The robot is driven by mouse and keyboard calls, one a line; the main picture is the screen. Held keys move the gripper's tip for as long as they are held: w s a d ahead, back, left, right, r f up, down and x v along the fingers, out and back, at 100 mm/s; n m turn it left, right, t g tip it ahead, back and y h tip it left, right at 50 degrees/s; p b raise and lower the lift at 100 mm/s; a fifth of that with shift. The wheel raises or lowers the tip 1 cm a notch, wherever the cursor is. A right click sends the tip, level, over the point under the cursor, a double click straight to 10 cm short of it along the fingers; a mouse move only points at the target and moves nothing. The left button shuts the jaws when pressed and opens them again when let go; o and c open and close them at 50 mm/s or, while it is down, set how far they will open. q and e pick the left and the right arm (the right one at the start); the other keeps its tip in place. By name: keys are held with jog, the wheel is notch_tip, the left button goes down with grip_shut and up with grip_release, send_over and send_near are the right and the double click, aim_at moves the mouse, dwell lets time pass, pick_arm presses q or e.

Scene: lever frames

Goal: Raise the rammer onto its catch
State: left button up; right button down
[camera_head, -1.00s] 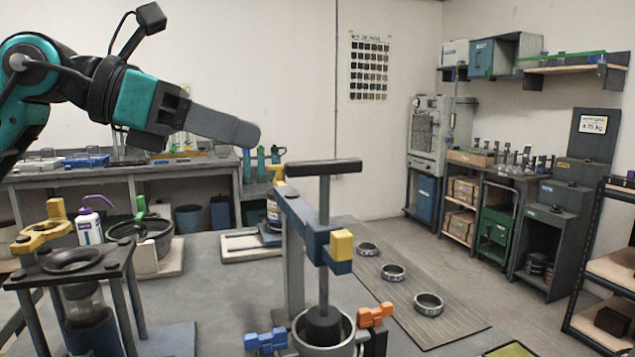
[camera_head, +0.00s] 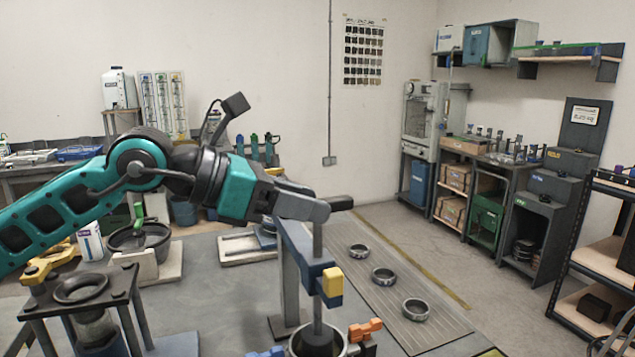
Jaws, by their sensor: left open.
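The rammer is an upright grey rod (camera_head: 318,240) with a dark crossbar handle (camera_head: 340,202) on top. Its dark foot (camera_head: 318,338) sits down inside a metal mould (camera_head: 342,352). The rod passes through a blue guide arm (camera_head: 300,246) on a grey post (camera_head: 287,280). A yellow block (camera_head: 333,281), perhaps the catch, is on the guide arm's end beside the rod. My left gripper (camera_head: 318,208) is open at the handle, and its fingers cover the handle's left and middle parts. Whether it touches the handle cannot be told. My right gripper is not in view.
An orange clamp (camera_head: 365,329) and a blue clamp (camera_head: 268,353) flank the mould. Several metal rings (camera_head: 383,274) lie on a grey mat to the right. A dark stand (camera_head: 84,290) and a bowl (camera_head: 140,238) are at the left.

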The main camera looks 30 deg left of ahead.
pick_arm(q)
jog(key=shift+p+x, duration=0.35)
jog(key=shift+x, duration=0.85)
jog(key=shift+c, duration=0.3)
grip_shut()
